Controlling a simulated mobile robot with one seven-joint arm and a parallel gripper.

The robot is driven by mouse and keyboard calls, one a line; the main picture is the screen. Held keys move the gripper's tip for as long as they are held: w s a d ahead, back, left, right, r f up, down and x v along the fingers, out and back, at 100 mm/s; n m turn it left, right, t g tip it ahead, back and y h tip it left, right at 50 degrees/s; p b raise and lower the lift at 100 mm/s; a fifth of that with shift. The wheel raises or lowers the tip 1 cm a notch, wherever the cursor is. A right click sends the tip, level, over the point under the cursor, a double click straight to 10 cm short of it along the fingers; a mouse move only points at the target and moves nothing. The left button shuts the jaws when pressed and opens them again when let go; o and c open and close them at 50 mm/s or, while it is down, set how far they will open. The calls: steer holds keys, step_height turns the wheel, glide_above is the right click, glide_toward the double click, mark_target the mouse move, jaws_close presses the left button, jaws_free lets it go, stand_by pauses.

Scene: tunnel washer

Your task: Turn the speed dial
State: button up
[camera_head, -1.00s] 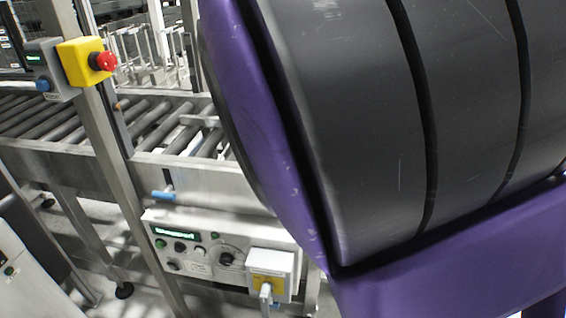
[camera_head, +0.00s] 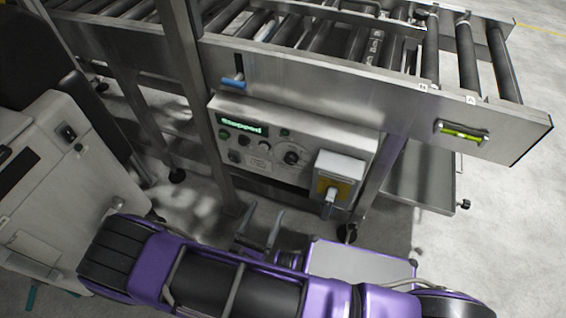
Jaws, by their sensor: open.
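The control panel (camera_head: 320,138) is a light metal box under the roller conveyor. The speed dial (camera_head: 291,157) is a dark round knob with a marked scale on the panel, right of several small buttons. A lit green display (camera_head: 244,126) at the panel's upper left reads "Stopped". My gripper (camera_head: 262,222) is open and empty, low in front of the panel. Its two grey fingers point up toward the panel and are apart from the dial. My purple arm lies across the bottom of the view and hides the gripper's base.
A switch box with a yellow plate and grey handle (camera_head: 330,196) sticks out just right of the dial. A blue lever (camera_head: 233,82) is above the panel. A metal post (camera_head: 188,85) stands to its left. A white cabinet (camera_head: 62,165) is at far left. Open floor lies right.

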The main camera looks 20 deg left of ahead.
glide_toward(290, 162)
steer(key=w, duration=0.8)
steer(key=shift+d, duration=0.35)
jaws_close()
